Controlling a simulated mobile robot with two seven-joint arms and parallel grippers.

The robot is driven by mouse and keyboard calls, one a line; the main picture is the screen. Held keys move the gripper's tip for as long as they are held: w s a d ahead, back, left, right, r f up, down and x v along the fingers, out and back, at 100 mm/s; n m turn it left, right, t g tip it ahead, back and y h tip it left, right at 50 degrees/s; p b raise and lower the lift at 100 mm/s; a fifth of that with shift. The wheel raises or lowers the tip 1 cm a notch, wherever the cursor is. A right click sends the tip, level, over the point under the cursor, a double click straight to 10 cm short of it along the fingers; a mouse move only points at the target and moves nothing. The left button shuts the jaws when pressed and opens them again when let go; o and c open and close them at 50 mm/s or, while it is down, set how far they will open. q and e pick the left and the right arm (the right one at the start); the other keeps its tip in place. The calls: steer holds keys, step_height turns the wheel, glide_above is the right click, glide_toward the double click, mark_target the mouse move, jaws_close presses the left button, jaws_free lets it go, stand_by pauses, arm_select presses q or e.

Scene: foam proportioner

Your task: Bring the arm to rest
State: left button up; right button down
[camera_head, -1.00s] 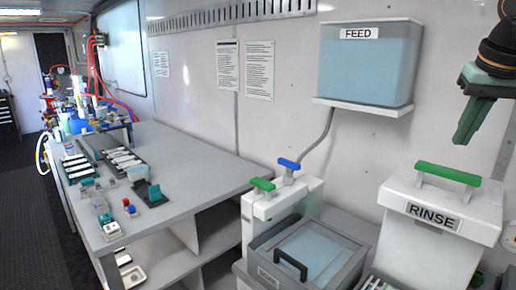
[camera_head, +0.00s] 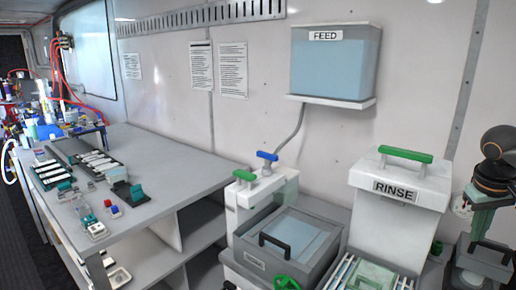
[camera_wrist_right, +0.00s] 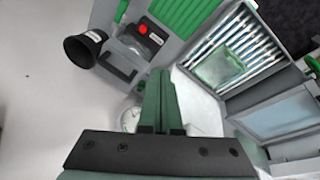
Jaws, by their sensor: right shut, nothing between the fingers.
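My right arm (camera_head: 495,165) is at the right edge of the head view, beside the white RINSE box (camera_head: 397,200). Its green gripper (camera_head: 472,236) hangs down there, apart from the box. In the right wrist view the two green fingers (camera_wrist_right: 158,100) lie together with nothing between them. My left gripper is in neither view.
A FEED tank (camera_head: 334,65) is on the wall. Below are a grey lidded bin (camera_head: 290,245), valves with green and blue handles, and a slotted rack (camera_wrist_right: 225,55). A black cone (camera_wrist_right: 84,48) and a red button (camera_wrist_right: 143,29) show in the wrist view. A grey bench (camera_head: 170,160) stands left.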

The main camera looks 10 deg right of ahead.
steer(key=s+a+f+n, duration=0.1)
steer(key=s+f, duration=0.3)
steer(key=f, duration=0.4)
steer(key=s+a+f+n+g, duration=0.1)
steer(key=s+f, duration=0.3)
steer(key=f, duration=0.4)
steer(key=s+a+f+n+g, duration=0.1)
steer(key=s+f, duration=0.3)
steer(key=f, duration=0.4)
steer(key=shift+s+a, duration=0.1)
steer(key=shift+a, duration=0.15)
steer(key=s+a+f+n+t+y, duration=0.1)
steer(key=s+a+f, duration=0.15)
steer(key=a, duration=0.45)
steer(key=s+a+f+n+y, duration=0.1)
steer(key=a+f, duration=0.3)
steer(key=a, duration=0.3)
steer(key=s+a+f+n+t, duration=0.1)
steer(key=s+a+f, duration=0.15)
steer(key=a, duration=0.45)
steer(key=w+a+r+t+y, duration=0.1)
steer(key=w+a+r+t, duration=0.2)
steer(key=a, duration=0.8)
steer(key=w+a+f+t+y, duration=0.2)
steer(key=f+t, duration=0.3)
steer(key=f, duration=0.5)
steer(key=shift+w+a, duration=0.55)
steer(key=shift+a, duration=0.35)
steer(key=shift+d, duration=0.1)
